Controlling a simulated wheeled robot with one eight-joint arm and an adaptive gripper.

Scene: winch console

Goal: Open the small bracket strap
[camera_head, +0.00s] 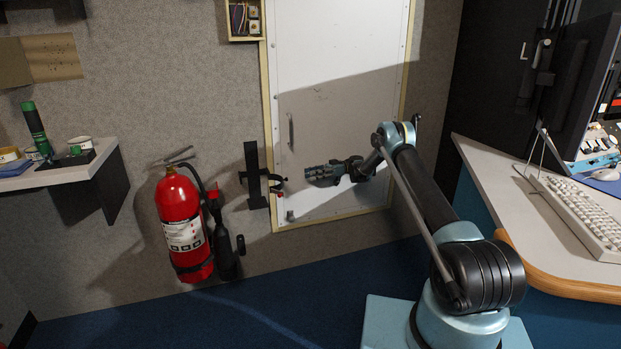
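A small black bracket (254,172) is fixed upright on the wall, left of the white door panel. Its thin black strap (272,177) sticks out to the right in a curved shape, with a small red spot near its end. Whether the strap is latched is too small to tell. The bracket holds nothing that I can see. My gripper (309,175) is to the right of the strap in the picture, in front of the door panel. It points left at about strap height and appears apart from it. Its finger opening cannot be made out.
A red fire extinguisher (181,219) with a black hose and horn stands left of the bracket. A shelf (75,174) with small items is at the far left. A desk (513,205) with a keyboard (578,215) is on the right. Blue floor below the bracket is clear.

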